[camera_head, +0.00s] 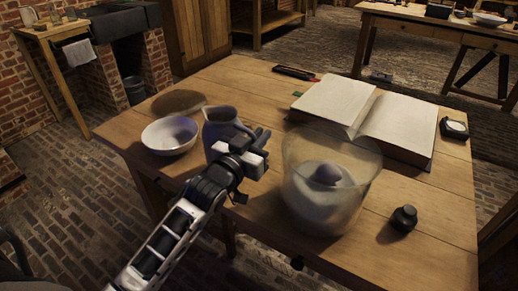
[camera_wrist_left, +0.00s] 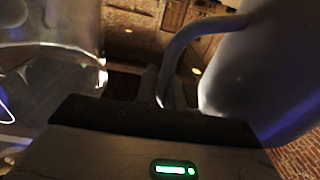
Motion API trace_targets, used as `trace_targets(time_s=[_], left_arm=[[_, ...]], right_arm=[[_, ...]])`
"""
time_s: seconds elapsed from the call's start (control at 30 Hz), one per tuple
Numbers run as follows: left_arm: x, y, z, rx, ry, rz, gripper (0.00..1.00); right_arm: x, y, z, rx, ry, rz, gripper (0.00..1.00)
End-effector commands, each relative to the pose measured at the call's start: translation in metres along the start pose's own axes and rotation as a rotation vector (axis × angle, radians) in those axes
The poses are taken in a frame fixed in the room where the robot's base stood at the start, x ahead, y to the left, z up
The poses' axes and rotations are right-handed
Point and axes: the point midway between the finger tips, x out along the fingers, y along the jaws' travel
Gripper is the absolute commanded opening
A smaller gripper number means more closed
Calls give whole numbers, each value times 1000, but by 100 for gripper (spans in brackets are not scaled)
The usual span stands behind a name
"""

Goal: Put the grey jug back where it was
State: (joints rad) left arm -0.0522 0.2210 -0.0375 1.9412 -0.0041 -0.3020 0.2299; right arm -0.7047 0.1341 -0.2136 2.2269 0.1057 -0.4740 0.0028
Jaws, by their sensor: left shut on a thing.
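The grey jug (camera_head: 221,128) is upright at the near left part of the wooden table, between the white bowl and the glass jar. My left gripper (camera_head: 254,142) is shut on the jug's handle, on the jug's right side. In the left wrist view the jug's body (camera_wrist_left: 270,75) fills the right side and its curved handle (camera_wrist_left: 180,60) runs down to the jaws (camera_wrist_left: 160,92). The jug's base is partly hidden behind my arm, so I cannot tell whether it touches the table. My right gripper is not in view.
A white bowl (camera_head: 169,136) is close left of the jug. A large glass jar (camera_head: 330,205) with a pale rounded thing inside stands right of my gripper. An open book (camera_head: 400,120), a small dark bottle (camera_head: 403,219) and a small dial instrument (camera_head: 454,129) are farther right.

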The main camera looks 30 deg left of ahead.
Motion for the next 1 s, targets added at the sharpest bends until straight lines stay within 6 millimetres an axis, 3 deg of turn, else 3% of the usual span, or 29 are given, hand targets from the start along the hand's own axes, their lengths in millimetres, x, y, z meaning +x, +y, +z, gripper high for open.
trace_targets(time_s=[0.2, 0.57, 0.6, 0.67, 1.0], left_arm=[[-1, 0, 29, 2, 2, 0, 0], [-1, 0, 32, 2, 3, 0, 0], [-1, 0, 33, -1, -1, 0, 15], [-1, 0, 33, -1, -1, 0, 32], [-1, 0, 29, 0, 0, 0, 32]], right_arm=[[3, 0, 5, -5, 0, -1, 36], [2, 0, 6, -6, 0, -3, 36], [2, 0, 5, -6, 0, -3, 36], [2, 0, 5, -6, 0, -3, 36], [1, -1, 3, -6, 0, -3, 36]])
